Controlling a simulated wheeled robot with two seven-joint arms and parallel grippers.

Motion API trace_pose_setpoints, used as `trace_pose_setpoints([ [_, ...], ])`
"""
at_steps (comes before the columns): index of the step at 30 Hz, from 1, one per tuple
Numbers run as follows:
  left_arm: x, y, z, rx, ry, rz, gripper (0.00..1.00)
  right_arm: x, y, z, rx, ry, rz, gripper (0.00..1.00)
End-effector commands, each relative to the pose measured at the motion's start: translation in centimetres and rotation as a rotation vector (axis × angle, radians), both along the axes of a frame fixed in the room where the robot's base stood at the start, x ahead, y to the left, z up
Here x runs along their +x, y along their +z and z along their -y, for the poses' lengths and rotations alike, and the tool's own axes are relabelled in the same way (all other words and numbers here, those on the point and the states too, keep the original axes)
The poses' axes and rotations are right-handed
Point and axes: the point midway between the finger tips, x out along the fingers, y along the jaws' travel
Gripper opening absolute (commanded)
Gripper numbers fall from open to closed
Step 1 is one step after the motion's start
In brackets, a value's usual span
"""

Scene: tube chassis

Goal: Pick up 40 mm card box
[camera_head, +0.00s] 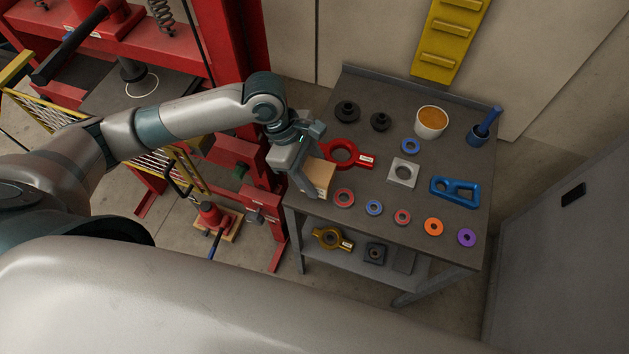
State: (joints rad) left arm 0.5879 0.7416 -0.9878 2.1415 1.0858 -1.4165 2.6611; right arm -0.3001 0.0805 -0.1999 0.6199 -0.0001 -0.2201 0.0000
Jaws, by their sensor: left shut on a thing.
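The card box (321,175) is a small tan-brown block at the left edge of the grey workbench top. My left gripper (310,181) reaches down over that edge and is shut on the box. Its fingers hide part of the box's left side. I cannot tell whether the box still touches the bench top. My right gripper does not show.
The bench (387,222) also bears a red ring holder (341,153), several coloured rings, a grey square plate (403,172), a blue bracket (455,190), a white tub (431,122) and a blue brush pot (479,135). A red press frame (229,60) stands close left.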

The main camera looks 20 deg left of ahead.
Motion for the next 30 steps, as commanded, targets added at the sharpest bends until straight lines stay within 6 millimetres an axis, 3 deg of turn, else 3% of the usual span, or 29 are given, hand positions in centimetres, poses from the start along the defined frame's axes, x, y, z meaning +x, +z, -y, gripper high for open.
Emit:
trace_pose_setpoints([
  [15, -7.1, 5.7, 6.9, -0.006, -0.006, 0.0, 0.16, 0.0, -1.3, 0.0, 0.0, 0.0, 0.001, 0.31],
  [30, -8.4, 6.7, 8.0, -0.001, -0.001, -0.001, 0.16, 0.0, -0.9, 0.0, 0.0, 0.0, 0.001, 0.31],
])
